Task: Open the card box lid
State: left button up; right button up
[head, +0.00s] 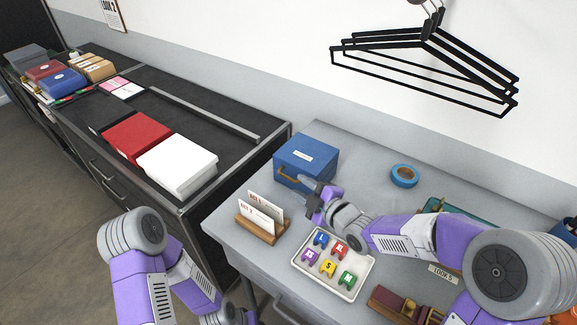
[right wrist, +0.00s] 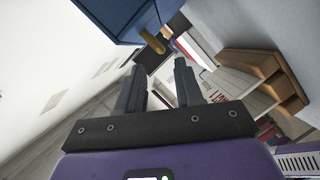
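The blue card box (head: 306,150) stands closed near the back left of the grey table, with a white label on its lid. A yellow-brown tab (head: 287,178) sticks out low on its front. In the right wrist view the blue box (right wrist: 105,15) is at the top, with the tab (right wrist: 152,41) just beyond the fingers. My right gripper (head: 300,191) is at the front of the box; its fingers (right wrist: 159,80) are apart with nothing between them. Contact with the tab cannot be told. My left arm is low in the head view; its fingers are out of frame.
A wooden holder (head: 262,228) with white cards stands left of my right gripper. A white tray (head: 345,291) of coloured pieces lies in front. Blue tape (head: 404,175) lies right of the box. Black hangers (head: 425,65) hang above. A dark cabinet (head: 215,125) adjoins at left.

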aim_at(286, 177)
jog(key=shift+x, duration=3.1)
jog(key=shift+a, duration=0.1)
grip_shut()
